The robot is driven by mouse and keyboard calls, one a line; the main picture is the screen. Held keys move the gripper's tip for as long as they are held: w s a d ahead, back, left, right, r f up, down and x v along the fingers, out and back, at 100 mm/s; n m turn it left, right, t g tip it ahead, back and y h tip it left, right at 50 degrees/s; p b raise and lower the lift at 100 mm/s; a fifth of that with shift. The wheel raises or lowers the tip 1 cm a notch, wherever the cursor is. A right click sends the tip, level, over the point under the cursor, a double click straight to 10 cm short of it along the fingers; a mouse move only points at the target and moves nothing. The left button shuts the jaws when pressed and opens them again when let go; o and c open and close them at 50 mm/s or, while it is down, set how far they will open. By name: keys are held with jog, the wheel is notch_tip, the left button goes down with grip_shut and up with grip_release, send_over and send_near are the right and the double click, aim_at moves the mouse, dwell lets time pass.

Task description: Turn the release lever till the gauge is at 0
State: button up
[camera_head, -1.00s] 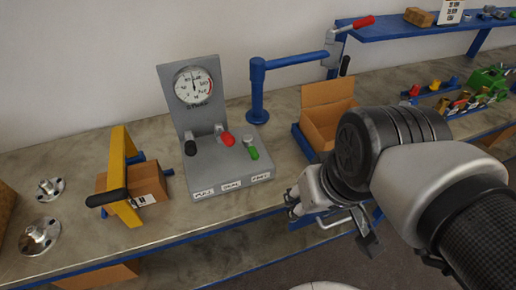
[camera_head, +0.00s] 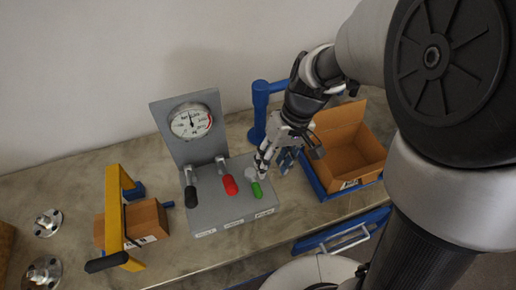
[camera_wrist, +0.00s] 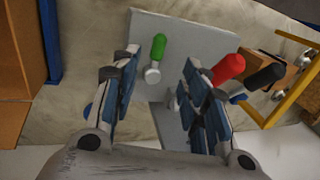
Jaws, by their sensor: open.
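A grey panel (camera_head: 205,214) carries a round white gauge (camera_head: 191,121) on its upright back plate. The gauge needle points roughly upward; its numbers are too small to read. Three levers stand on the panel: a black-handled lever (camera_head: 191,195) at left, a red-handled lever (camera_head: 229,184) in the middle and a green-handled lever (camera_head: 257,189) at right. The labels on the front are unreadable, so I cannot tell which is the release lever. My gripper (camera_head: 264,162) is open just above the green lever. In the wrist view the green handle (camera_wrist: 158,46) shows between the fingers, apparently untouched.
An open cardboard box (camera_head: 345,145) stands in a blue tray right of the panel. A blue post (camera_head: 260,112) is behind my gripper. A yellow frame (camera_head: 114,215) with a brown box (camera_head: 148,222) stands at left. Flanges (camera_head: 44,270) lie farther left.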

aim_at(259, 191)
jog(key=b+x, duration=0.3)
jog(key=x, duration=0.9)
jog(key=shift+a+f+b, duration=0.15)
jog(key=shift+f+b, duration=0.2)
jog(key=shift+b, duration=0.05)
jog(key=shift+c, duration=0.3)
grip_shut()
